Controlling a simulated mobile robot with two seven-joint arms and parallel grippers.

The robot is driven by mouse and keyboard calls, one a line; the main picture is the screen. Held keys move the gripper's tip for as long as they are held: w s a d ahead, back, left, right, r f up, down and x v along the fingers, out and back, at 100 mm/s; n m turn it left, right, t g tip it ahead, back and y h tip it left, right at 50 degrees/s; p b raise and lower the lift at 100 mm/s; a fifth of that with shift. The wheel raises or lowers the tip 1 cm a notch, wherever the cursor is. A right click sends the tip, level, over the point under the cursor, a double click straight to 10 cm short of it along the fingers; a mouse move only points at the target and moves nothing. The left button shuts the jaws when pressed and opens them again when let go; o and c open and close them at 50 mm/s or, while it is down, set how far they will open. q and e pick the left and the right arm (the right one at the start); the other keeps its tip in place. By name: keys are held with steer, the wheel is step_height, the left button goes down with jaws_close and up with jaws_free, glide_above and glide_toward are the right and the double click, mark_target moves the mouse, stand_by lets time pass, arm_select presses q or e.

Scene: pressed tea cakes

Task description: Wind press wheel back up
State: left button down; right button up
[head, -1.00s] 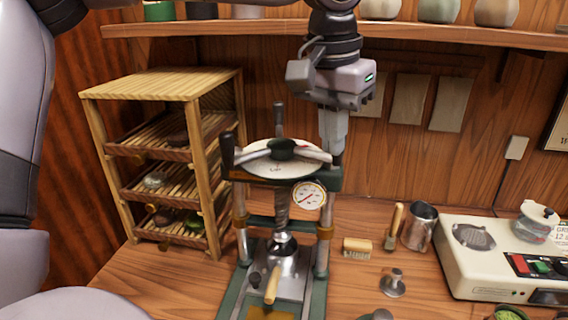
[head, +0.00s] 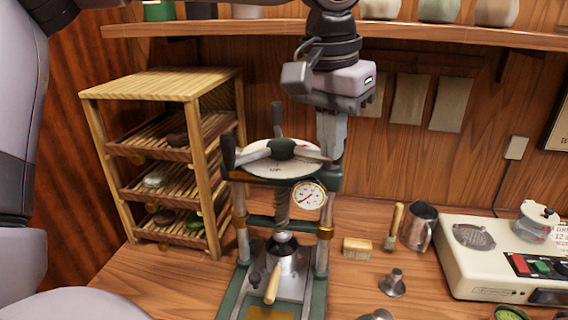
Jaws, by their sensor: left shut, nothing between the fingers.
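The press (head: 323,255) stands on the bench, with a pale round wheel (head: 262,168) on top. The wheel has a dark green hub (head: 282,148) and upright dark handles, one at the left (head: 228,150) and one at the back (head: 278,118). My left gripper (head: 328,155) points down at the wheel's right edge, shut with nothing held. It is close to a right-hand handle, partly hidden; contact cannot be told. The screw (head: 282,210) runs down to a ram above a metal mould (head: 290,268). The dial gauge (head: 309,195) faces forward. My right gripper is out of view.
A wooden rack (head: 160,85) with tea cakes stands left of the press. At right are a brush (head: 392,230), a metal cup (head: 419,228), a small block (head: 357,248) and a cream scale-like appliance (head: 470,270). A shelf (head: 230,28) crosses above.

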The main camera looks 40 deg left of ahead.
arm_select(q)
step_height(320, 180, up, 8)
steer(key=shift+f, duration=0.2)
stand_by(0.5)
steer(key=s+a+r+t, duration=0.1)
steer(key=s+a+r, duration=0.15)
steer(key=a, duration=0.65)
steer(key=s+a+r+t, duration=0.1)
steer(key=s+a, duration=0.3)
steer(key=a, duration=0.4)
step_height(320, 180, down, 7)
steer(key=shift+s+r+b, duration=0.2)
steer(key=shift+b, duration=0.25)
steer(key=shift+a, duration=0.1)
stand_by(1.3)
